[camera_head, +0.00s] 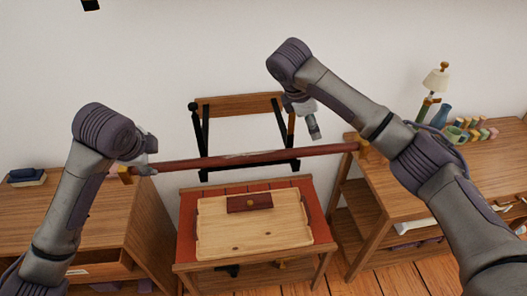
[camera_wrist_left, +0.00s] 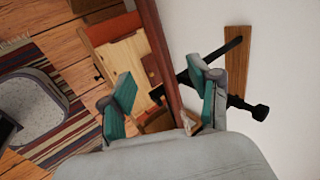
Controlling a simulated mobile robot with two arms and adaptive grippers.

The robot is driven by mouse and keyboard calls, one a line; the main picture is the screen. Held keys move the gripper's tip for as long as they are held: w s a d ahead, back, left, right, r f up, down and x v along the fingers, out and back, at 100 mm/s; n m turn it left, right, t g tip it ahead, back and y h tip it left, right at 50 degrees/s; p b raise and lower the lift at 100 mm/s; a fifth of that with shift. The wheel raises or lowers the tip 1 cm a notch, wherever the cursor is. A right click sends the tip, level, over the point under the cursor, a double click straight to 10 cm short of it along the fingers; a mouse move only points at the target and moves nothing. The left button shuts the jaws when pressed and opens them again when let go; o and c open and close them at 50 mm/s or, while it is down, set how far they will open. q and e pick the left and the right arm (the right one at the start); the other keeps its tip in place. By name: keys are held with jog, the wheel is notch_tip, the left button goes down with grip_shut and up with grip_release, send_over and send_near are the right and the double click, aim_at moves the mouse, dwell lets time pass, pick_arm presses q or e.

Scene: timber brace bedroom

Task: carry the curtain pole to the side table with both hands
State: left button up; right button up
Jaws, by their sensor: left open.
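The curtain pole (camera_head: 240,158), long and dark red, spans level from a small wooden support (camera_head: 125,174) on the left cabinet to another support (camera_head: 363,146) at the right desk. My left gripper (camera_head: 148,168) is at the pole's left end. In the left wrist view, its teal-padded fingers (camera_wrist_left: 165,98) are open, with the pole (camera_wrist_left: 160,50) running between them. My right gripper (camera_head: 314,132) hangs above the right part of the pole, seemingly apart from it; its finger opening does not show. A small red-topped table (camera_head: 187,230), possibly the side table, stands below the pole.
A wooden tray (camera_head: 220,239) and a dark red box (camera_head: 250,203) take up much of the small table's top. Behind the pole is a black bracket frame with a wooden board (camera_head: 235,105) on the wall. A lamp (camera_head: 436,80) and cups stand on the right desk.

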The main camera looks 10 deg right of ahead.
aim_at(161, 167)
pick_arm(q)
jog(key=x, duration=1.3)
jog(key=shift+a+f, duration=0.35)
pick_arm(e)
jog(key=x, duration=1.3)
jog(key=shift+s+a+f, duration=0.15)
jog(key=shift+a+f, duration=0.15)
pick_arm(q)
grip_shut()
pick_arm(e)
grip_shut()
